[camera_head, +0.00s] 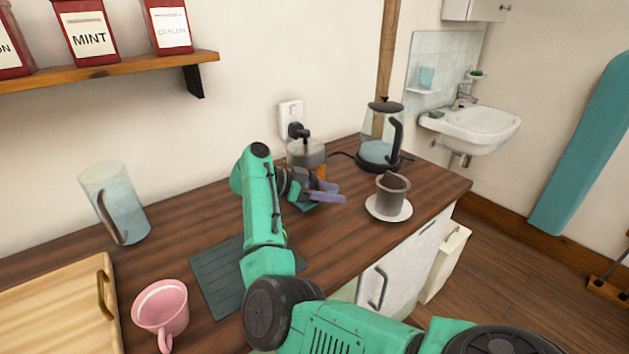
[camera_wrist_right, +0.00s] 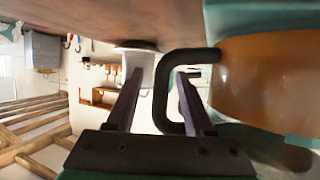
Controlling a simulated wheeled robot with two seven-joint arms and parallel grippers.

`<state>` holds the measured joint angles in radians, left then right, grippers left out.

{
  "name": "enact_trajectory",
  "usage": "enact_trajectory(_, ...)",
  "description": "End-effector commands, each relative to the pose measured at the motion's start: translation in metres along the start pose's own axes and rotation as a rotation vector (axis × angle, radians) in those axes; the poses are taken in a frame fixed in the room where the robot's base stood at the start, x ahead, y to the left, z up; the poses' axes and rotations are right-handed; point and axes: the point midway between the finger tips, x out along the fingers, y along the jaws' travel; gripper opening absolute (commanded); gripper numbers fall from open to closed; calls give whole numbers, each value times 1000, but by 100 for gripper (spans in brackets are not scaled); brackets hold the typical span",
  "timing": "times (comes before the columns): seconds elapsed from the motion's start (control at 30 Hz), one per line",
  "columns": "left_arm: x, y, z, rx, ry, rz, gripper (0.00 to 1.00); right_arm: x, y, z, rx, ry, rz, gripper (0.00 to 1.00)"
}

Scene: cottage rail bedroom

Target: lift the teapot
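The teapot (camera_head: 305,151) stands on the counter below the wall socket. It has a clear upper part and orange contents, and my right gripper hides much of its lower part. In the wrist view its orange body (camera_wrist_right: 270,80) fills the right side. Its black loop handle (camera_wrist_right: 162,92) lies between the fingers of my right gripper (camera_wrist_right: 160,95). These purple fingers stand apart, with a gap on the left of the handle. In the head view the right gripper (camera_head: 322,193) is low in front of the teapot. My left gripper is not in view.
A glass kettle (camera_head: 380,144) stands behind to the right. A dark cup (camera_head: 392,192) on a white saucer (camera_head: 388,216) is near the counter's front edge. A pink mug (camera_head: 160,308), glass pitcher (camera_head: 116,203), wooden tray (camera_head: 60,318) and grey-green mat (camera_head: 213,277) are to the left.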

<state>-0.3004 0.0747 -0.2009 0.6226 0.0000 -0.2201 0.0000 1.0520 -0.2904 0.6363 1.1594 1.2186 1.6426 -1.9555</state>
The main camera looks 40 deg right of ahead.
Motion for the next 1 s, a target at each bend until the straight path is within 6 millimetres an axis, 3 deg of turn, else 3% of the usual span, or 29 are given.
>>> enact_trajectory(0.03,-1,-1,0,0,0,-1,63,-1,0,0,0,0,-2,37)
enact_trajectory(0.13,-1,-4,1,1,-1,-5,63,-1,0,0,0,0,-2,0)
enact_trajectory(1.0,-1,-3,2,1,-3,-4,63,-1,0,0,1,-1,-1,0)
